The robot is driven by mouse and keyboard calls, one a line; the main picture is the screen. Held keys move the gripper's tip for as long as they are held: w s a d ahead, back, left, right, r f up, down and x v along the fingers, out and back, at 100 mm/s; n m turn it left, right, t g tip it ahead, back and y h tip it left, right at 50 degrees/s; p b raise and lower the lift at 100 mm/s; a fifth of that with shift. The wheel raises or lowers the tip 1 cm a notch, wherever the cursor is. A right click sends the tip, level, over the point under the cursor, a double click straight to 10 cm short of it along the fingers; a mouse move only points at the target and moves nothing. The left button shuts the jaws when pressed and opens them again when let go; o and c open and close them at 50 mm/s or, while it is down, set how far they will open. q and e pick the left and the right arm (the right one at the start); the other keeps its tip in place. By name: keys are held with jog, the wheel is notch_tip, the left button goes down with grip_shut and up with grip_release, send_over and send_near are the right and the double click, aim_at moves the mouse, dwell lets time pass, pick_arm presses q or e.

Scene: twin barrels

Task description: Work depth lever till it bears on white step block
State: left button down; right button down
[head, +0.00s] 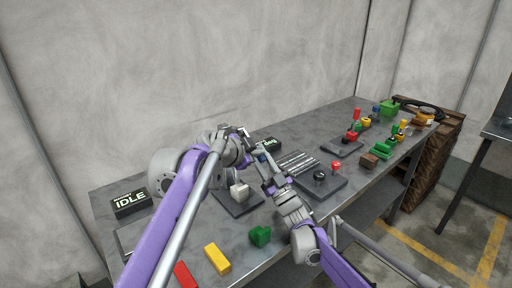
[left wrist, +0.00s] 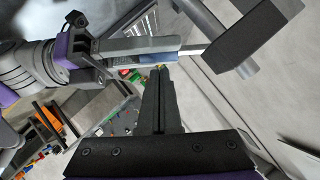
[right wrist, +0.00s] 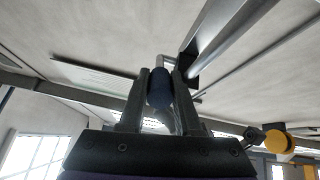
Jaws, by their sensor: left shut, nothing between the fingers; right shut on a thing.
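My right gripper (right wrist: 158,85) is shut on a dark blue grip (right wrist: 160,92), which looks like the depth lever's handle; a pale metal bar runs up from near it in the right wrist view. In the head view the right gripper (head: 264,160) is above the bench, left of the slotted panel. My left gripper (left wrist: 160,72) is shut and empty, close beside the right gripper's fingers. A white block (head: 239,192), likely the step block, sits on a dark plate below my arms. My arms hide much of the lever, so I cannot tell whether it touches the block.
A black IDLE sign (head: 130,203) stands at the bench's left. Red (head: 184,275), yellow (head: 217,259) and green (head: 260,235) blocks lie along the front edge. A panel with black and red knobs (head: 320,175) is to the right. Several coloured parts stand farther right.

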pick_arm(q)
jog(key=shift+w+f, duration=0.2)
jog(key=shift+f, duration=0.15)
jog(key=shift+w+a+f, duration=0.25)
jog(key=shift+f, duration=0.3)
pick_arm(e)
jog(key=shift+s+r, duration=0.15)
jog(key=c, duration=0.6)
grip_release()
pick_arm(q)
jog(key=shift+w, duration=0.1)
jog(key=shift+d, duration=0.1)
